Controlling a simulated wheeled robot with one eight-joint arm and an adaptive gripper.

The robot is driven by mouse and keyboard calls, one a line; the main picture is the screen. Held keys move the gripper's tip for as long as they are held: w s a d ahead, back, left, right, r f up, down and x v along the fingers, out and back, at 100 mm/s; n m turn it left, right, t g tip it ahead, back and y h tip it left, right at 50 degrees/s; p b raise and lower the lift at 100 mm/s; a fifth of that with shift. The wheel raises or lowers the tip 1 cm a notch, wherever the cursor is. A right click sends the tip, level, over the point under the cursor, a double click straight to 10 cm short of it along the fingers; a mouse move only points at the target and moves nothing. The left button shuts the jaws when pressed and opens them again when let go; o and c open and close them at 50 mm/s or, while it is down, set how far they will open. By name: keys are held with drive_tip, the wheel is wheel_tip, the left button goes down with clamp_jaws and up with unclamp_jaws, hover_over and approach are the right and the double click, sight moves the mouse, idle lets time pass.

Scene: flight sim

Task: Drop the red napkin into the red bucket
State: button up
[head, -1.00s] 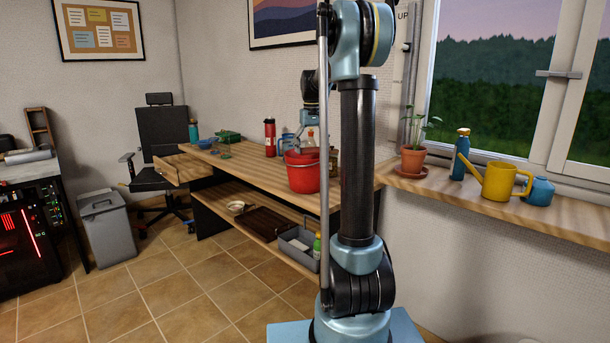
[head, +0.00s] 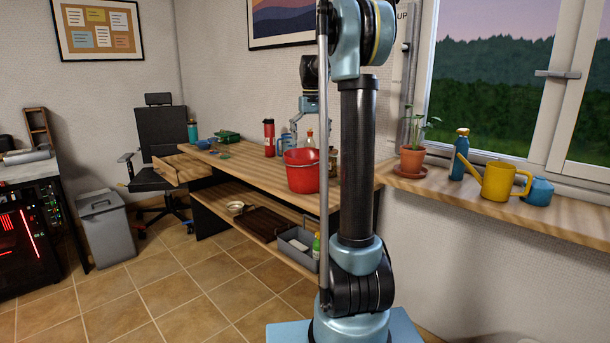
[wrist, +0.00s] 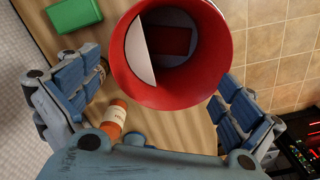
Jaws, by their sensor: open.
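The red bucket (head: 302,172) stands upright at the near end of the wooden desk. In the wrist view the bucket's open mouth (wrist: 122,72) faces me. A flat, dark red rectangular piece (wrist: 174,41) lies inside it, which looks like the red napkin. A pale wedge (wrist: 139,50) also shows inside; I cannot tell what it is. My gripper (wrist: 158,82) is open and empty above the bucket, its fingers spread to either side of the rim in the wrist view. In the head view my gripper (head: 307,120) is partly hidden behind my arm.
A red bottle (head: 269,138), a blue mug (head: 284,145) and other bottles stand behind the bucket. An orange bottle (wrist: 114,118) and a green box (wrist: 73,14) show in the wrist view. A grey crate (head: 297,243) sits on the lower shelf.

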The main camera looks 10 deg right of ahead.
wheel_tip(320, 180, up, 7)
idle(0.3)
drive_tip(key=s+f+t, duration=0.1)
drive_tip(key=s+f, duration=0.4)
drive_tip(key=s, duration=0.7)
drive_tip(key=s+f, duration=0.6)
drive_tip(key=s, duration=0.7)
drive_tip(key=s+f+m+t, duration=0.1)
drive_tip(key=s+f, duration=1.7)
drive_tip(key=f, duration=0.2)
drive_tip(key=shift+s+a, duration=0.2)
drive_tip(key=shift+a, duration=0.05)
drive_tip(key=shift+f, duration=0.1)
drive_tip(key=shift+w+f, duration=0.2)
drive_tip(key=shift+w, duration=0.25)
